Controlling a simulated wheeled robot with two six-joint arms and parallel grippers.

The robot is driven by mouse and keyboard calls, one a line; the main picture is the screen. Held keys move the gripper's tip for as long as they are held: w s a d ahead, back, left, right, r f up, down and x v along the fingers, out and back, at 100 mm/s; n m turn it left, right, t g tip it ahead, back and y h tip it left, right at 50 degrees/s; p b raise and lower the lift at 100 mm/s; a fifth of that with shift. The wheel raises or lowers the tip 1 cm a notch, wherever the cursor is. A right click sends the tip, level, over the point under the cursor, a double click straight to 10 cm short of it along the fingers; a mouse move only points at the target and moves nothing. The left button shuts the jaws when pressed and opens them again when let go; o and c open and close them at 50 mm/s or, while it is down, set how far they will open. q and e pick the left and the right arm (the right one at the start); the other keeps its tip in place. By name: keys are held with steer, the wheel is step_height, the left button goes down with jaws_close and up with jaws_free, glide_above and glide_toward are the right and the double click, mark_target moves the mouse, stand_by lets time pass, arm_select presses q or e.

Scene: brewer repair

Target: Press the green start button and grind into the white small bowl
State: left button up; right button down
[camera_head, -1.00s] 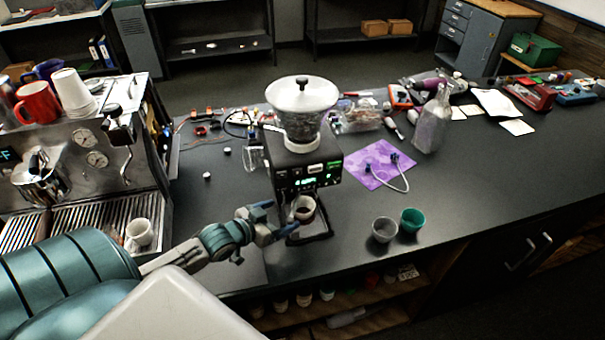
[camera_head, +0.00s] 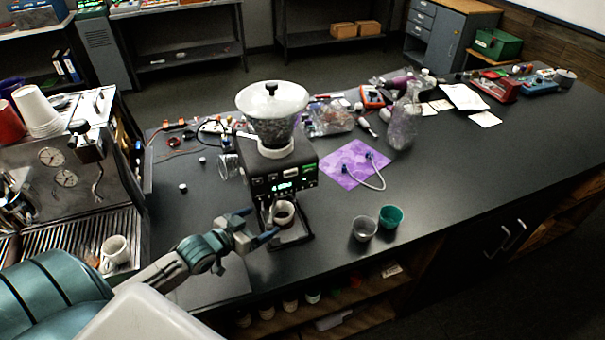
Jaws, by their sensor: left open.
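The black coffee grinder (camera_head: 283,178) with a clear hopper and white lid stands on the dark counter. Its front shows a green lit display (camera_head: 283,187) and a small green patch (camera_head: 309,165) at the upper right; which is the start button I cannot tell. A small pale bowl (camera_head: 284,214) with dark contents sits under the grinder's outlet. My left gripper (camera_head: 256,227) is open, just left of and in front of the bowl, its fingers pointing toward the grinder. Contact with the bowl cannot be made out. My right gripper is not in view.
A grey cup (camera_head: 364,229) and a green cup (camera_head: 391,216) stand near the counter's front edge. A purple mat (camera_head: 343,167) with a cable lies right of the grinder. The espresso machine (camera_head: 60,165) stands at left.

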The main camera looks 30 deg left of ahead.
arm_select(q)
jaws_close()
stand_by(1.6)
